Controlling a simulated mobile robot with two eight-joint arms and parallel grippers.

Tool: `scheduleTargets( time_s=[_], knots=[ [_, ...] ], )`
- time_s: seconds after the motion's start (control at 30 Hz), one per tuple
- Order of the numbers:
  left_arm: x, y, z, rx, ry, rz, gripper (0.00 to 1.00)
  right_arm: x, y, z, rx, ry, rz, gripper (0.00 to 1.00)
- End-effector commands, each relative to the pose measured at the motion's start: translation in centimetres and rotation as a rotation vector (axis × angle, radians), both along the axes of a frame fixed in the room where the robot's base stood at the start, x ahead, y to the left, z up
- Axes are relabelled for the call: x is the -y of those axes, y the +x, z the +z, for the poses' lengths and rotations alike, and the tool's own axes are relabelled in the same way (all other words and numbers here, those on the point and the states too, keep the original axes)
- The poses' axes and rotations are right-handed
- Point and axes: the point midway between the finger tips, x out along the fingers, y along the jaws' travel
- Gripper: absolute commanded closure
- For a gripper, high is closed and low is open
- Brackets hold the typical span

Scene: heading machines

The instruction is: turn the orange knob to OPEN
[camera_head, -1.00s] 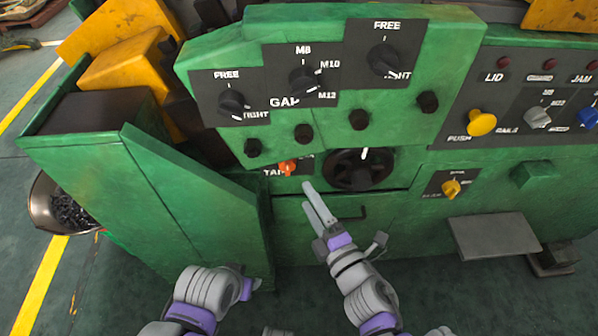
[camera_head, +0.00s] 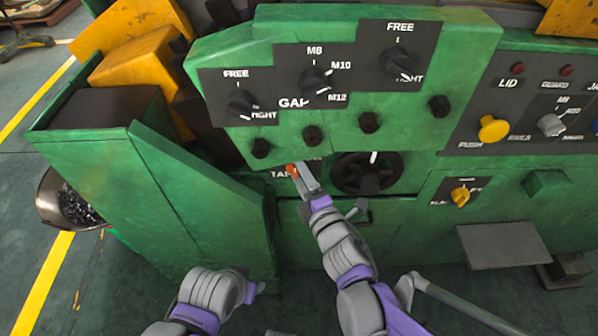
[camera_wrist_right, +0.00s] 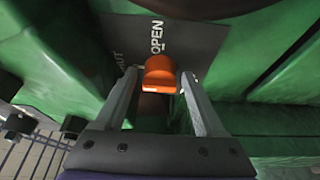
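The orange knob (camera_head: 291,170) sits low on the green machine's front, beside a dark label plate with partly covered lettering. In the right wrist view the orange knob (camera_wrist_right: 160,75) stands below the word OPEN and its white tick; a second word to the left is partly hidden by a finger. My right gripper (camera_head: 303,180) is at the knob. In the right wrist view its two fingers (camera_wrist_right: 160,80) are apart, one on each side of the knob, with narrow gaps seeming to show. I cannot tell the knob's exact pointing.
A large black dial (camera_head: 367,174) is just right of my right gripper. Black knobs (camera_head: 312,135) protrude above it. A green sloping housing (camera_head: 195,205) stands close on the left. A yellow knob (camera_head: 460,197) and a grey ledge (camera_head: 508,245) are farther right.

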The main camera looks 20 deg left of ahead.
Motion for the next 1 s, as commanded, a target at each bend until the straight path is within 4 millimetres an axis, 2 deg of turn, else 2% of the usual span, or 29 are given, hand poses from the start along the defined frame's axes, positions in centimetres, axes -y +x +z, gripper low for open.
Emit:
scheduleTargets(
  time_s=[0.03,0.37,0.73,1.0],
  knots=[
    [0.0,0.0,0.0,0.0,0.0,0.0,0.5,0.01,-0.01,0.0,0.0,0.0,0.0,0.4],
    [0.0,0.0,0.0,0.0,0.0,0.0,0.5,0.03,-0.02,-0.01,0.0,0.0,0.0,0.99],
    [0.0,0.01,-0.1,0.0,0.0,0.0,0.5,0.03,-0.01,-0.13,-0.014,0.048,-0.001,1.0],
    [0.0,0.05,-0.43,-0.001,0.0,0.0,0.5,-0.01,-0.01,-0.34,-0.063,0.218,0.0,1.0]
  ],
)
